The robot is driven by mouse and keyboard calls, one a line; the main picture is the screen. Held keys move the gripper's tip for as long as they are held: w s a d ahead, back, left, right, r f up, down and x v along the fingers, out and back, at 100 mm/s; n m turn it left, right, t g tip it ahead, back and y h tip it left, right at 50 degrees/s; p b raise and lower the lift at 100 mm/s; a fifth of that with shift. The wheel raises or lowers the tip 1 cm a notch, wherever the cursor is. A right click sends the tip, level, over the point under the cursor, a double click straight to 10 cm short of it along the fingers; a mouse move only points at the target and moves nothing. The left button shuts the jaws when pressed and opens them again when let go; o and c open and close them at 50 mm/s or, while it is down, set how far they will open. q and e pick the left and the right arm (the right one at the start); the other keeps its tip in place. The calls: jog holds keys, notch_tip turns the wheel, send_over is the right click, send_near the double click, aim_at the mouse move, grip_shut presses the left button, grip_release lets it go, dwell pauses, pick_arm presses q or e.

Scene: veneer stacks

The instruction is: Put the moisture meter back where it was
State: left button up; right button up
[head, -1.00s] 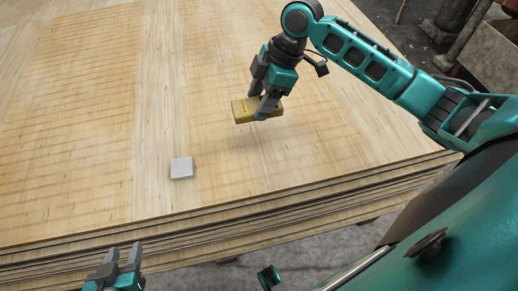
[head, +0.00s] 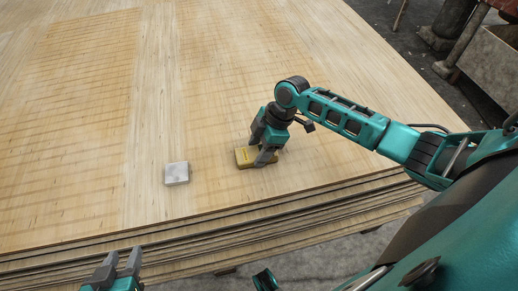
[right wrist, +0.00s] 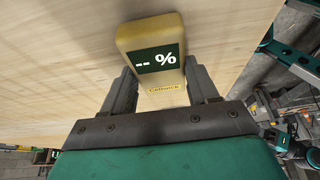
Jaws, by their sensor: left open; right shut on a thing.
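The moisture meter (head: 244,158) is a yellow block at the tips of my right gripper (head: 262,158), low over or on the veneer stack (head: 90,190); I cannot tell if it touches the top sheet. In the right wrist view the meter (right wrist: 150,35) sits between the two fingers of my right gripper (right wrist: 165,90), which is shut on it. Its dark display reads "-- %" and a small label shows below. My left gripper (head: 121,266) is open and empty, in front of the stack's near edge at the bottom left.
A small pale grey block (head: 177,174) lies on the stack, left of the meter. The stack's layered near edge (head: 220,240) runs across the front. The top is clear behind and around the meter. A grey bin (head: 490,65) stands beyond the stack at the far right.

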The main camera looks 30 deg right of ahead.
jog(key=o, duration=1.2)
jog(key=shift+f, duration=0.1)
jog(key=shift+o, duration=0.2)
jog(key=p+v, duration=0.3)
jog(key=v, duration=0.9)
jog(key=s+a+f+m+t, duration=0.1)
jog(key=a+f, duration=0.1)
jog(key=a, duration=0.1)
jog(key=s+a+f+m+t, duration=0.1)
jog(key=a+f+m+t, duration=0.1)
jog(key=a+f, duration=0.1)
jog(key=s+a+f+m+t, duration=0.1)
jog(key=a+f+m, duration=0.1)
jog(key=a, duration=0.1)
jog(key=shift+s+a+f+t+y, duration=0.2)
jog(key=shift+s+t+y, duration=0.1)
jog(key=shift+y, duration=0.1)
jog(key=s+m+t, duration=0.1)
jog(key=s+a+f+m+t, duration=0.1)
jog(key=m, duration=0.1)
jog(key=shift+s+a+f+t, duration=0.2)
jog(key=shift+s+a+t, duration=0.1)
jog(key=shift+s, duration=0.1)
jog(key=s+m+t, duration=0.1)
jog(key=s+m+t+h, duration=0.1)
jog(key=s+m, duration=0.1)
jog(key=s+m+h, duration=0.1)
jog(key=s, duration=0.1)
jog(key=shift+d+t, duration=0.35)
jog(key=shift+t, duration=0.05)
